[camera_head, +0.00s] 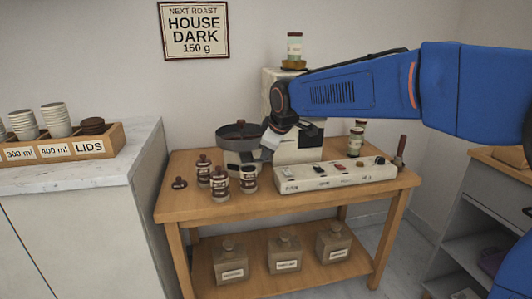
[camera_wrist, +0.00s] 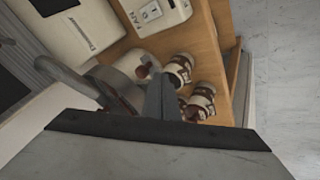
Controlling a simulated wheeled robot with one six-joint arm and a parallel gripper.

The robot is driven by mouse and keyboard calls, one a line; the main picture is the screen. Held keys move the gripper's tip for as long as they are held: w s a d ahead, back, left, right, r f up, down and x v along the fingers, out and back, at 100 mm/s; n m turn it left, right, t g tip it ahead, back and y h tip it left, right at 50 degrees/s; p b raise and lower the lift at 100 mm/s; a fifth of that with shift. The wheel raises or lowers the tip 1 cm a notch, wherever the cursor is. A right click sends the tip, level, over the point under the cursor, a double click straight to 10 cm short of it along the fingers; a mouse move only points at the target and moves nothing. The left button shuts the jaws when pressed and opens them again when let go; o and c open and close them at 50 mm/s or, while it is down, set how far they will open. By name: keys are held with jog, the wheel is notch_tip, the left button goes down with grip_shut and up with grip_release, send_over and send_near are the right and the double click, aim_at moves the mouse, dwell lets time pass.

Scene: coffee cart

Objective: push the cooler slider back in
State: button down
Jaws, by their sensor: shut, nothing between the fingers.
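The cooler, a round dark pan on a pale base (camera_head: 240,137), stands at the back left of the wooden table, beside the cream roaster. My gripper (camera_head: 271,141) is at the cooler's right side, in front of the roaster, pointing down; I cannot tell whether it touches the cooler. In the wrist view my gripper's fingers (camera_wrist: 163,97) are shut with nothing between them. The cooler's pale round side (camera_wrist: 121,66) shows just left of the fingers, with a small brown knob (camera_wrist: 142,72) close to them. I cannot tell whether this knob is the slider. The slider is not clearly visible in the head view.
Several banded jars (camera_head: 220,184) stand in front of the cooler, close to the fingers in the wrist view (camera_wrist: 202,98). A long switch panel (camera_head: 318,185) lies to the right. A counter with a cup crate (camera_head: 89,147) stands left.

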jog(key=shift+w+d, duration=0.1)
jog(key=shift+w, duration=0.5)
jog(key=w, duration=0.2)
jog(key=w+a, duration=0.1)
jog(key=w, duration=0.1)
jog(key=shift+w+a, duration=0.15)
jog(key=shift+w, duration=0.3)
